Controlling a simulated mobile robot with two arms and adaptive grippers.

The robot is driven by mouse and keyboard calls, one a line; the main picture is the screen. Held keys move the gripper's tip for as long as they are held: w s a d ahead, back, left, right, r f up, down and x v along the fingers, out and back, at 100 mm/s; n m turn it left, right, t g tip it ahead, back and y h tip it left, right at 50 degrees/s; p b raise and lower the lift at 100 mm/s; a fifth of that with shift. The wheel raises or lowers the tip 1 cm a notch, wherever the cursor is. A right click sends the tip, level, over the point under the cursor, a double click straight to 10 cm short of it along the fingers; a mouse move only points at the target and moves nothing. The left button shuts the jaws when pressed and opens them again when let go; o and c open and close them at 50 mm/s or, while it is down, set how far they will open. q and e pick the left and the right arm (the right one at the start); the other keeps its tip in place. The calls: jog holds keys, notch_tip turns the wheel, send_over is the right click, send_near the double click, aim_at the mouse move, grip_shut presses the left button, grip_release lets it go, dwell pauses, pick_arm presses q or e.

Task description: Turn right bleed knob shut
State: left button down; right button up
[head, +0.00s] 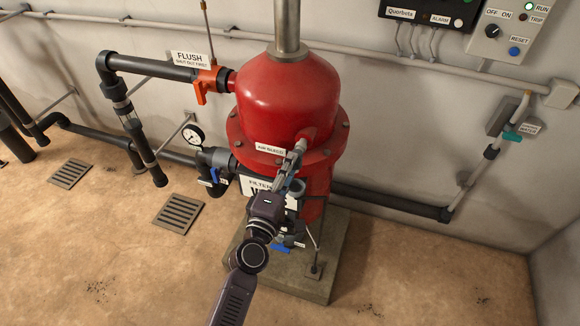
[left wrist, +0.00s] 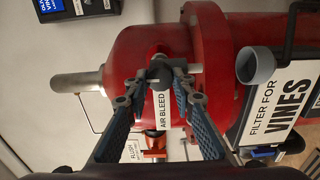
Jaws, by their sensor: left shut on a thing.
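The bleed knob (left wrist: 159,74) is a small dark grip on a short fitting on the side of the red filter vessel (head: 285,95), beside the white AIR BLEED label (head: 270,149). In the head view its fitting (head: 302,144) shows just beyond my fingertips. My left gripper (head: 295,160) reaches up to it from below. In the left wrist view the blue-padded fingers (left wrist: 158,88) stand on either side of the knob, shut on it. The fingertips partly cover the knob, and how far it is turned cannot be told. My right gripper is in neither view.
An orange-handled FLUSH valve (head: 204,84) is at upper left, with a pressure gauge (head: 192,134) below it. A grey open cup (left wrist: 256,65) sits close to the gripper.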

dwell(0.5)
pick_arm(q)
jog(key=c, duration=1.6)
grip_release()
jog(key=shift+a, duration=0.1)
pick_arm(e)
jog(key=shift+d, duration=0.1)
pick_arm(q)
jog(key=v, duration=1.2)
